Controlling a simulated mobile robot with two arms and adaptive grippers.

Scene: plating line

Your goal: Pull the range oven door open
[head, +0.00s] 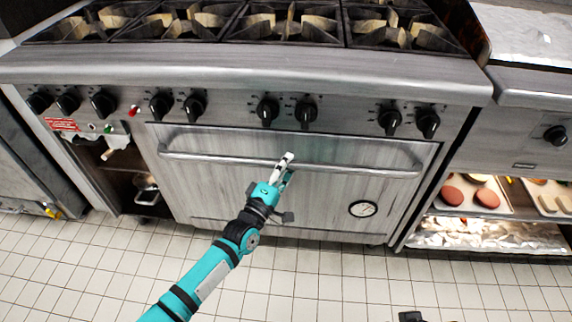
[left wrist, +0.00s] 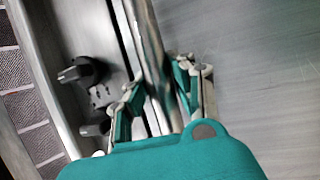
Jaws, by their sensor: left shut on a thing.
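The range oven door (head: 220,192) is a grey steel panel with a round dial at its lower right. It looks closed, with its top edge level with the panel under the knobs. A long horizontal bar handle (head: 350,170) runs across its upper part. My left gripper (head: 286,164) is at the middle of the handle, shut on it. In the left wrist view the handle (left wrist: 150,50) passes between the fingers of my left gripper (left wrist: 158,95). My right gripper does not clearly show; only a small dark part is at the bottom edge of the head view.
Black knobs (head: 267,110) line the panel above the door. Burner grates (head: 290,24) are on top. An open shelf with a pot (head: 147,190) is at the left. Trays with food (head: 462,196) are on a shelf at the right. The tiled floor (head: 330,285) before the door is clear.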

